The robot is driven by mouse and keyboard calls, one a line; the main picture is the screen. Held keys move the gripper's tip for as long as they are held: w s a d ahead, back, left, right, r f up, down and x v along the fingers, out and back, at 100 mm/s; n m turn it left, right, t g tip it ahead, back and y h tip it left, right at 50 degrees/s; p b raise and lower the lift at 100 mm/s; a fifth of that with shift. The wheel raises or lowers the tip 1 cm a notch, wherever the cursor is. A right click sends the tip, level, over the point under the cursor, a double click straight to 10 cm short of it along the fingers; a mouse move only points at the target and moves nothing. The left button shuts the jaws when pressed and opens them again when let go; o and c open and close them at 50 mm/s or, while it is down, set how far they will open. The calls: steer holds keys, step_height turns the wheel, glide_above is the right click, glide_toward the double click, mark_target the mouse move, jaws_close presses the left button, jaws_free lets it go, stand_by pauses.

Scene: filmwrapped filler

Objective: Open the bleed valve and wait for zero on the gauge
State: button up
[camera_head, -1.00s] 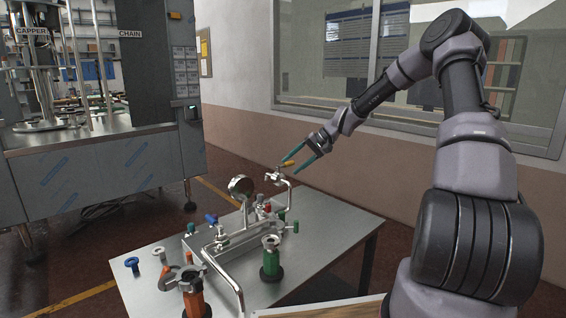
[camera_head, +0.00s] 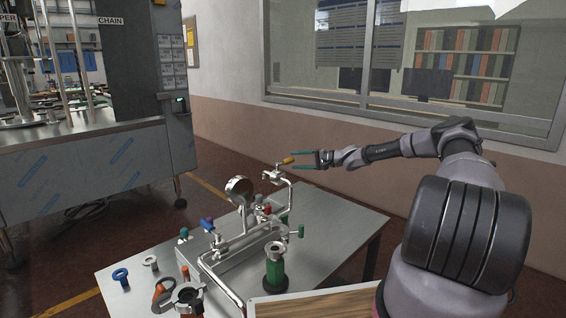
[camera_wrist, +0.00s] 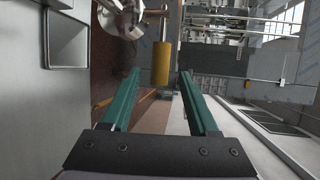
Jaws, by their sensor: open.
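A round gauge (camera_head: 239,188) stands upright on a steel pipe manifold on the table; its reading is too small to tell. A small valve with a yellow handle (camera_head: 287,161) tops the bent pipe to the right of the gauge. My gripper (camera_head: 296,160) is level at the handle's right, its teal fingers open and pointing left. In the wrist view, the yellow handle (camera_wrist: 161,63) lies between the open fingertips (camera_wrist: 159,73), with clear space on both sides. Whether this is the bleed valve is not labelled legibly.
The steel table (camera_head: 340,222) also carries a green-bodied fitting (camera_head: 275,270), a blue ring-topped piece (camera_head: 121,275) and other coloured valve handles on the manifold. A wooden board (camera_head: 330,305) lies at the front. A wall with a window stands behind; a capper machine (camera_head: 100,160) is at left.

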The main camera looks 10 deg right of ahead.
mark_target(283, 161)
steer(key=x, duration=0.6)
steer(key=shift+w+a+f, duration=0.1)
steer(key=shift+w+a, duration=0.1)
steer(key=shift+a, duration=0.15)
jaws_close()
stand_by(1.1)
